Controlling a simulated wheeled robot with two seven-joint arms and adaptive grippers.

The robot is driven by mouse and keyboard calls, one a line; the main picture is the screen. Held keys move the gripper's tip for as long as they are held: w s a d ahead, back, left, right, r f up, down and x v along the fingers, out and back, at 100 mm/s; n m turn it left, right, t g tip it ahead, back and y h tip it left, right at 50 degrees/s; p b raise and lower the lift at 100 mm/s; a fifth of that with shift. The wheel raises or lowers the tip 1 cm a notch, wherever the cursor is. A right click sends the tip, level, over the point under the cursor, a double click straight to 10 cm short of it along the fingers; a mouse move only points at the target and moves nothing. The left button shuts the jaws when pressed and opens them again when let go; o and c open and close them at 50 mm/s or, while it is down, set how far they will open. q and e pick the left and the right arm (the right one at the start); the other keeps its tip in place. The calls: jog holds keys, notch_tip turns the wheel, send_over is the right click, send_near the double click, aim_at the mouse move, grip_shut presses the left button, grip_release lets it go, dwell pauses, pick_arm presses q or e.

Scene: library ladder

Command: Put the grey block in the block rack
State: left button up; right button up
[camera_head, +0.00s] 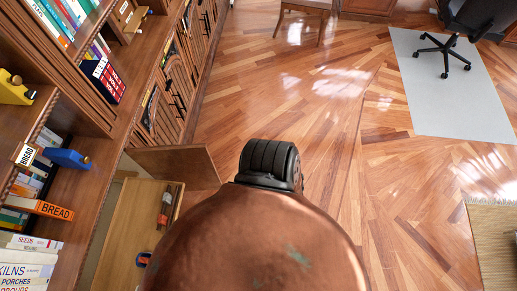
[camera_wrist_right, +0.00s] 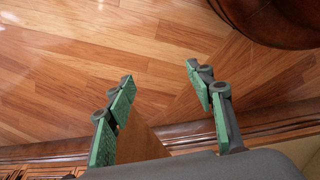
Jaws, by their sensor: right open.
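I cannot make out a grey block or a block rack in either view. My right gripper (camera_wrist_right: 160,74) shows in the right wrist view, its two green-padded fingers spread apart with nothing held between them. The corner of a brown wooden panel (camera_wrist_right: 140,143) shows below and between the fingers, with the wood floor beyond; I cannot tell its distance from the pads. My left gripper is in neither view.
In the head view, an open wooden drawer or tray (camera_head: 118,232) holds a red and dark tool-like item (camera_head: 166,206). Shelves at left carry books, a yellow item (camera_head: 15,90) and a blue item (camera_head: 66,158). Bare floor (camera_head: 330,110) lies ahead; an office chair (camera_head: 452,38) stands on a pale mat (camera_head: 455,95).

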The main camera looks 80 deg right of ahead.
jog(key=s+a+f+g, duration=0.1)
jog(key=s+a+f, duration=0.1)
jog(key=s, duration=1.1)
jog(key=shift+f, duration=0.7)
jog(key=shift+w, duration=0.1)
jog(key=shift+c, duration=0.7)
